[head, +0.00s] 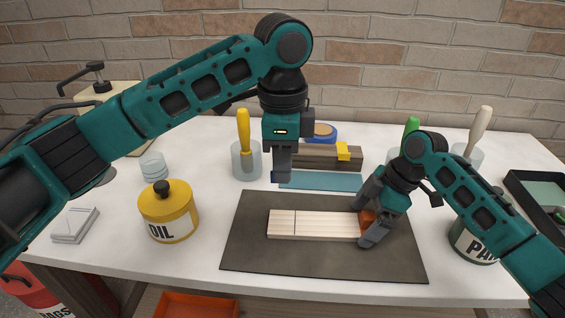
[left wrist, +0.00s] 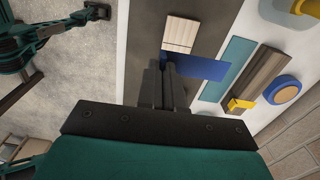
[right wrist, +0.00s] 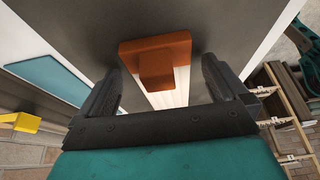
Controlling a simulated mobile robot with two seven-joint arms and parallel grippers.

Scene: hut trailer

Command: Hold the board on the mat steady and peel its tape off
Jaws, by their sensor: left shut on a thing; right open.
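The pale wooden board (head: 320,225) lies flat on the dark mat (head: 250,255), with a thin dark line across it near its left end. An orange-brown T-shaped piece (right wrist: 155,55) sits on its right end. My right gripper (head: 368,222) is open, its fingers on either side of that piece. My left gripper (head: 279,181) is raised above the mat's far edge, shut on the blue tape (left wrist: 208,68), which extends from the fingertips in the left wrist view. In the head view only a small blue bit shows at the fingers. No tape shows on the board.
A teal strip (head: 320,181), a dark wooden block (head: 315,160) with a yellow clip (head: 342,151) and a blue-rimmed roll (head: 323,132) lie behind the mat. A yellow oil can (head: 168,213) stands left, a green paint can (head: 470,240) right.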

